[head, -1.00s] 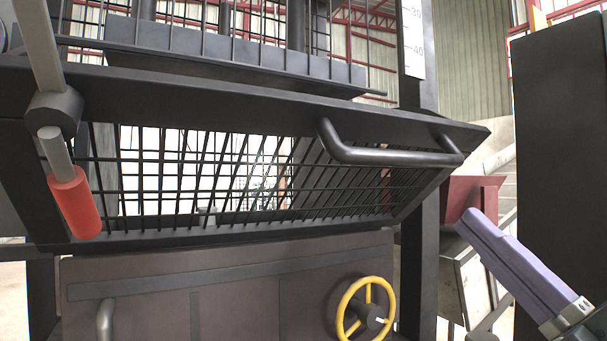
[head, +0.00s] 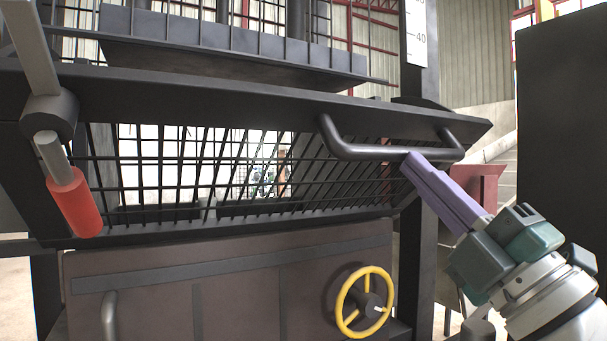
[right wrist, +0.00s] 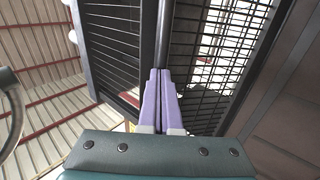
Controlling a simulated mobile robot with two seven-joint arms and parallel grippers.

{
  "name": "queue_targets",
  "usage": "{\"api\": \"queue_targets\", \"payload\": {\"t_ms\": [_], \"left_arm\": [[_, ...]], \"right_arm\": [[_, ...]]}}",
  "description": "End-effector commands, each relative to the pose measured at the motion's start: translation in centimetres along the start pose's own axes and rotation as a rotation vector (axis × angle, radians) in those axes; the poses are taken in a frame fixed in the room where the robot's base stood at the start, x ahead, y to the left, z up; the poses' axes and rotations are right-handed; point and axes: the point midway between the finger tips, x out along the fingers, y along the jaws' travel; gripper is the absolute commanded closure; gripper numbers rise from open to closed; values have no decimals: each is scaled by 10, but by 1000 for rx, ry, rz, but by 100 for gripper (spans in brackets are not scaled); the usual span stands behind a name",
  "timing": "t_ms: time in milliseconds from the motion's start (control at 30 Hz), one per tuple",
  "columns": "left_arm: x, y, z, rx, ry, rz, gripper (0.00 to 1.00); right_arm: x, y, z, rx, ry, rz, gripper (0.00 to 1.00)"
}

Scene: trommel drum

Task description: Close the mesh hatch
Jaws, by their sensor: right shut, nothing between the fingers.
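The mesh hatch (head: 230,174) is a dark frame with a wire grid, tilted outward with its upper rim toward me. A dark bar handle (head: 345,152) runs along its upper rim at the right. My right gripper (head: 412,160) has purple fingers, shut and empty, with the tips at the handle's right part in the head view. In the right wrist view the handle (right wrist: 165,40) runs straight ahead from the shut fingertips (right wrist: 158,75), and the mesh (right wrist: 222,40) lies to the right. I cannot tell whether the tips touch the handle. My left gripper is not in view.
A lever with a red grip (head: 75,203) hangs at the left in front of the hatch. A yellow handwheel (head: 364,301) sits on the brown panel below. A dark cabinet (head: 565,130) stands at the right. A dark post with a scale (head: 416,35) rises behind the handle.

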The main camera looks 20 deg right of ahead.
Motion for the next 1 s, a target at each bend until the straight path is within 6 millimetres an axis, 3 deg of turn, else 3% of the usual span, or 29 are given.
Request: {"api": "queue_targets", "payload": {"t_ms": [267,600,1000], "left_arm": [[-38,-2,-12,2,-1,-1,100],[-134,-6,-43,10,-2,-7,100],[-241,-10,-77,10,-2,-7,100]], "right_arm": [[21,18,0,0,0,-59,100],[75,46,1,1,0,-253,100],[149,58,2,-1,2,-536,100]]}}
